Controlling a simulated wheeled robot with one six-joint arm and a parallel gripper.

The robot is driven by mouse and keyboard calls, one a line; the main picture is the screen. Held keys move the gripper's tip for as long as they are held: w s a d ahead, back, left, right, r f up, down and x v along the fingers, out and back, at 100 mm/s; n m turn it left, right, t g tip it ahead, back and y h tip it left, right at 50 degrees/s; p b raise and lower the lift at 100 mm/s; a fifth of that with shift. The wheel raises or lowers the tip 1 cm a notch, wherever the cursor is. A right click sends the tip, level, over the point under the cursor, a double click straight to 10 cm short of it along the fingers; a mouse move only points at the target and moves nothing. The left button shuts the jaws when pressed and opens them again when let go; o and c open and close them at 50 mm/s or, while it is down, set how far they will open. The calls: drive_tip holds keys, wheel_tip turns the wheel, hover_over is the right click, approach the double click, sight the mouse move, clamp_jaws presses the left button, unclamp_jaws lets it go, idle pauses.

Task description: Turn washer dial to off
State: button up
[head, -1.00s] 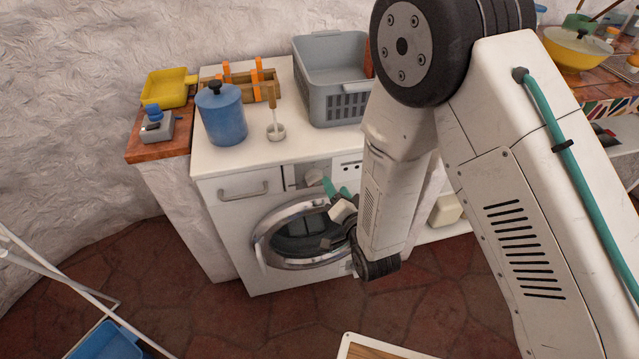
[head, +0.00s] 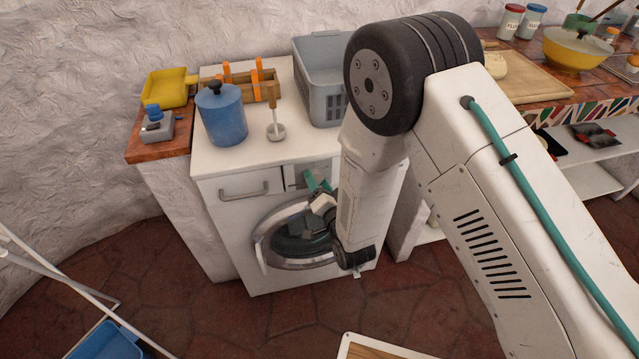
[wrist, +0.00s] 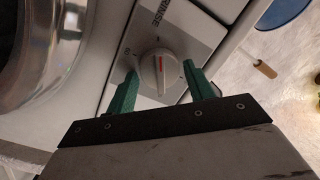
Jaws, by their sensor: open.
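The white washer (head: 225,225) stands against the wall with its round door closed. In the wrist view its dial (wrist: 161,70) is a white knob with a red pointer line, on a grey panel with printed labels; "RINSE" is partly readable. In the head view my gripper hides the dial. My gripper (head: 317,182) is at the washer's front panel above the door. In the wrist view my gripper (wrist: 158,88) has its green fingers apart, one on each side of the dial. A gap shows between the knob and each finger. The fingers hold nothing.
On the washer top stand a blue canister (head: 222,118), a grey basket (head: 322,85), a ladle (head: 275,125) and a wooden rack (head: 262,84). A white drying rack (head: 60,265) stands on the floor at left. The floor before the washer is mostly clear.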

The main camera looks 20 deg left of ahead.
drive_tip(key=c, duration=0.7)
